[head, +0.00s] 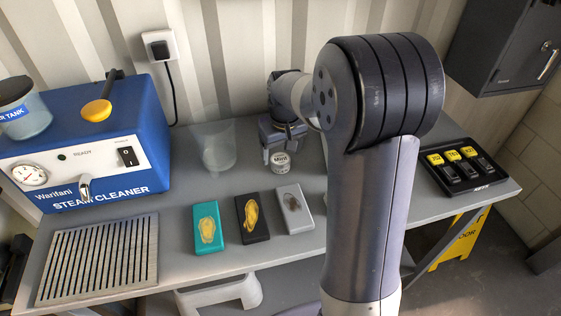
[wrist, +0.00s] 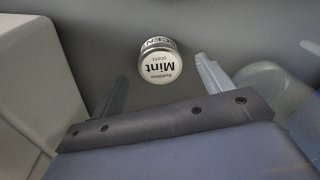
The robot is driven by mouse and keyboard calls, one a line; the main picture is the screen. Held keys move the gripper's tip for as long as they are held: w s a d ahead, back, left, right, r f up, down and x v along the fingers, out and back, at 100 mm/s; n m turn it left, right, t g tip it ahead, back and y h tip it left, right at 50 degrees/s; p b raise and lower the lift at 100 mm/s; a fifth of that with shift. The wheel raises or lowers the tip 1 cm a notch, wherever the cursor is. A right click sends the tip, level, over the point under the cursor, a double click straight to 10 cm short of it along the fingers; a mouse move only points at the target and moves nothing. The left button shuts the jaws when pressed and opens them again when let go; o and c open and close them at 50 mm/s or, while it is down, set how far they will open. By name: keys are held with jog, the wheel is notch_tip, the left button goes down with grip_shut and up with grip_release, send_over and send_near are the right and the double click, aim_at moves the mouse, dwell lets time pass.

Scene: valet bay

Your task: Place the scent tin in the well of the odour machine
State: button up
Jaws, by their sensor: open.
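The scent tin (head: 281,163), a small round white-and-dark can labelled Mint, stands on the grey bench near the wall. My gripper (head: 279,143) is just above and beside it, pointing down. In the wrist view the tin (wrist: 160,66) shows between the two spread fingers, with clear space on both sides; the gripper is open and holds nothing. No odour machine or well can be made out in the head view, where my arm hides part of the bench. A pale box-like body (wrist: 45,70) fills the left of the wrist view; I cannot tell what it is.
A clear cup (head: 213,147) stands left of the tin. Teal (head: 207,243), black (head: 260,236) and grey (head: 293,222) blocks lie in front. A blue steam cleaner (head: 130,130) and slatted grate (head: 98,262) are left; a black tray (head: 491,183) is right.

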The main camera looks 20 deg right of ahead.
aim_at(280, 161)
jog(key=shift+w+f, duration=0.2)
jog(key=shift+f, duration=1)
jog(key=shift+c, duration=0.4)
jog(key=c, duration=1.1)
